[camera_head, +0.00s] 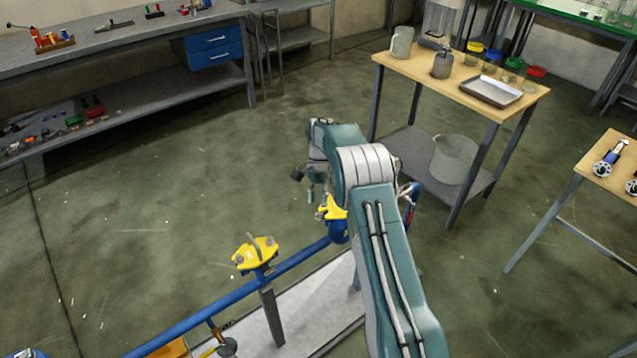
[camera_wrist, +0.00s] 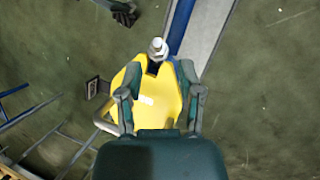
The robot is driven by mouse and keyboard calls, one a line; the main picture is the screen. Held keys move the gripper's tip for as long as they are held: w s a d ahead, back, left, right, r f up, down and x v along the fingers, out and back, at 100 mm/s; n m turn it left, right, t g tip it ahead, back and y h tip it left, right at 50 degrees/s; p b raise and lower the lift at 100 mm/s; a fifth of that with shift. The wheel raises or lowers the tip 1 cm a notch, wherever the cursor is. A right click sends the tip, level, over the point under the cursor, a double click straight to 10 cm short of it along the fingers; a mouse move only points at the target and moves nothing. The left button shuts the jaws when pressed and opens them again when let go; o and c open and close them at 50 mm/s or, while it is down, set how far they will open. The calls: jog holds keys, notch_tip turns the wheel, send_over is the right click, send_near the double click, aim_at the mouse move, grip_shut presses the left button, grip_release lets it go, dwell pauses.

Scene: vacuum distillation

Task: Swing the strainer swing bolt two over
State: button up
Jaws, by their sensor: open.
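In the wrist view a yellow strainer cover (camera_wrist: 148,92) lies under my gripper (camera_wrist: 160,88). A silver swing bolt (camera_wrist: 158,48) with a rounded nut stands at the cover's far edge, beyond the fingertips. I cannot tell which number this bolt is. My two fingers are apart, one over each side of the cover, with nothing between them that I can see held. In the head view my gripper (camera_head: 317,188) hangs above the yellow cover (camera_head: 334,209) on the blue strainer body (camera_head: 339,232). My arm hides much of the strainer, and the bolt is not clear there.
A blue pipe (camera_head: 295,261) runs along a pale base (camera_head: 318,306), with another yellow fitting (camera_head: 256,251) on it. A wooden-topped table (camera_head: 521,105) with vessels and a tray (camera_head: 490,91) stands behind right. The floor left of the pipe is clear.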

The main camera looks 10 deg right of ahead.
jog(key=v, duration=0.6)
jog(key=shift+w+r, duration=0.2)
jog(key=shift+r, duration=0.05)
jog(key=shift+d, duration=0.1)
